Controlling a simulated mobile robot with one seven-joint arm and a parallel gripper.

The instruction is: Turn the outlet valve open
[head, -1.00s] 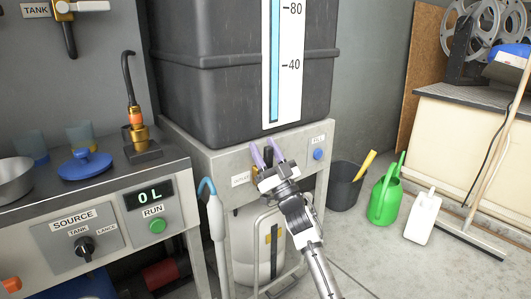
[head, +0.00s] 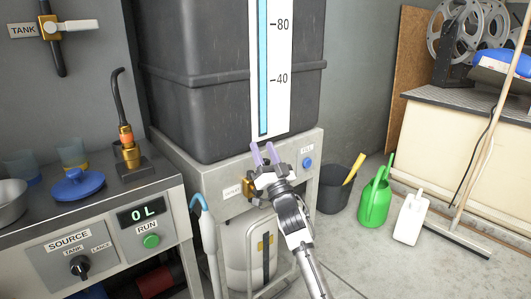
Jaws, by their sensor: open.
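The outlet valve (head: 248,189) shows as a brass piece on the grey stand's front panel, beside a label (head: 232,191) that is partly covered. My gripper (head: 263,153) is in front of that panel, just right of the brass piece, with its two pale purple fingers apart and pointing up toward the tank's lower edge. A dark part shows between the fingers; I cannot tell whether it is the valve's handle or part of my gripper. My wrist hides some of the valve. I cannot tell whether the fingers touch anything.
A black tank (head: 215,85) with a level gauge (head: 271,65) rests on the stand. A blue button (head: 308,163) is to the right. A grey-and-blue wand (head: 203,220) hangs at left. A bucket (head: 334,190) and a green watering can (head: 375,198) stand on the floor at right.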

